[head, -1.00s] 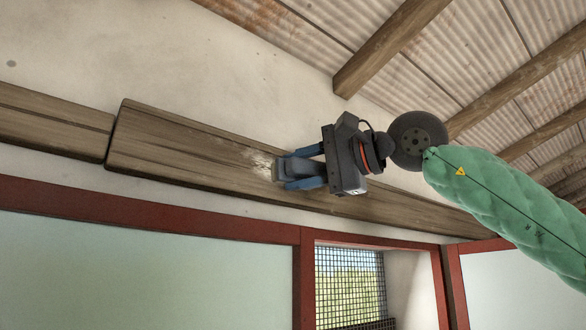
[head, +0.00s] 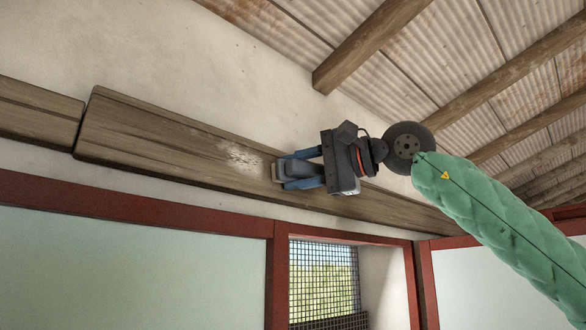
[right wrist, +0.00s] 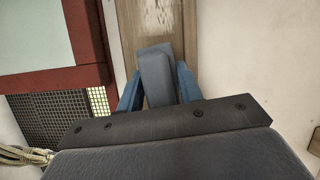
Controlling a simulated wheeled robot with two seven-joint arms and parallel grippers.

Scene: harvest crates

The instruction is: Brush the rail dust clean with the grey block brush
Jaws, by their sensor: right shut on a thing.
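A wooden rail (head: 160,150) runs along the wall, and a pale dust patch (head: 238,156) shows on it, left of my right gripper. My right gripper (head: 285,170) is shut on the grey block brush (head: 298,170), with a blue finger on each side of it. The brush is at the rail, just right of the pale patch; whether its bristles touch the wood I cannot tell. In the right wrist view the grey brush (right wrist: 156,78) sits between the blue fingers, and the pale patch (right wrist: 158,15) shows beyond it. My left gripper is not in view.
A second rail board (head: 40,112) lies to the left, past a narrow gap. Below are a red frame (head: 277,285) and a mesh window (head: 325,280). Roof beams (head: 370,40) slope overhead at the right. The wall above the rail's left part is clear.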

